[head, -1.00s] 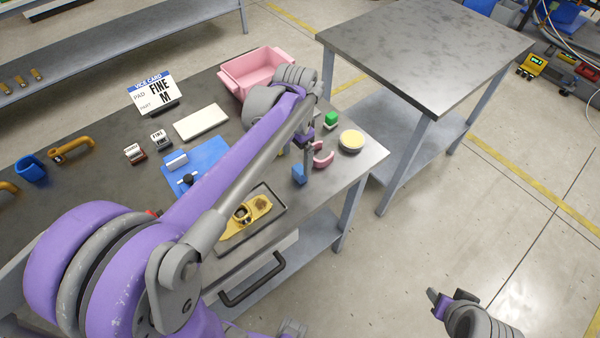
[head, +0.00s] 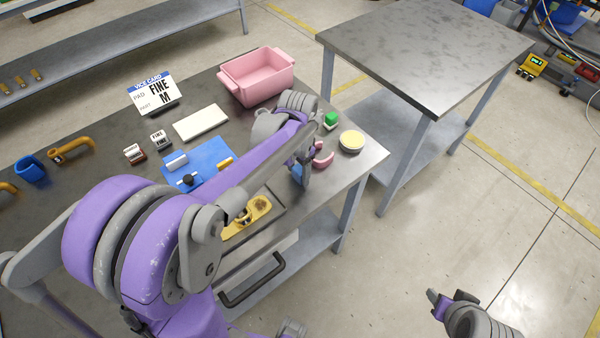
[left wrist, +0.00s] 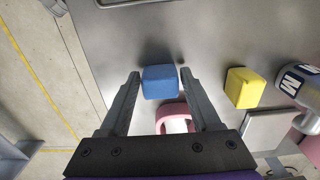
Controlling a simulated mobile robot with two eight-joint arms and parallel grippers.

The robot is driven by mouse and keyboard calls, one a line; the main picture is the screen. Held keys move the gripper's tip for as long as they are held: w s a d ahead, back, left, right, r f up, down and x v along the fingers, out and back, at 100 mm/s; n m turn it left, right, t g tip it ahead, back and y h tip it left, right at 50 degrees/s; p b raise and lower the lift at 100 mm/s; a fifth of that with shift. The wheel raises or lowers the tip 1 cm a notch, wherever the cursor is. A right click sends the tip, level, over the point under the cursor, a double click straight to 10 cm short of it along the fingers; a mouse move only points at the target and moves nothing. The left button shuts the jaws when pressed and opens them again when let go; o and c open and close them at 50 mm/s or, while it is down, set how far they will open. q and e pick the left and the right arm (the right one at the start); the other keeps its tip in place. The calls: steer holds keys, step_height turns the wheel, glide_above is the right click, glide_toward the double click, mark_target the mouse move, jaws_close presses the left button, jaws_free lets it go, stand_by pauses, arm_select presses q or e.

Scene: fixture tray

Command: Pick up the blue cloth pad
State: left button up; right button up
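The blue cloth pad (left wrist: 160,82) is a small blue block on the metal table in the left wrist view. In the head view it is partly hidden behind my left gripper (head: 303,172), near the table's right end. In the left wrist view my left gripper (left wrist: 160,75) is open, one finger on each side of the pad, with a narrow gap showing at the sides. Whether the fingertips are down at the pad's height is hard to tell. My right gripper (head: 450,300) hangs over the floor at the lower right, away from the table; its opening is unclear.
A pink curved piece (head: 323,157) lies close to the pad. A yellow block (left wrist: 245,87) stands to its right in the wrist view. A round yellow-topped tin (head: 351,141), a green-topped item (head: 331,120) and a pink bin (head: 262,78) are further back. A blue mat (head: 207,150) lies left.

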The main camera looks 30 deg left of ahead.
mark_target(298, 170)
arm_select(q)
jaws_close()
steer(key=shift+r, duration=0.1)
step_height(298, 170, up, 10)
steer(key=shift+f+p, duration=0.1)
steer(key=shift+p, duration=0.2)
steer(key=shift+c, duration=0.3)
jaws_free()
steer(key=c, duration=0.7)
steer(key=shift+o, duration=0.2)
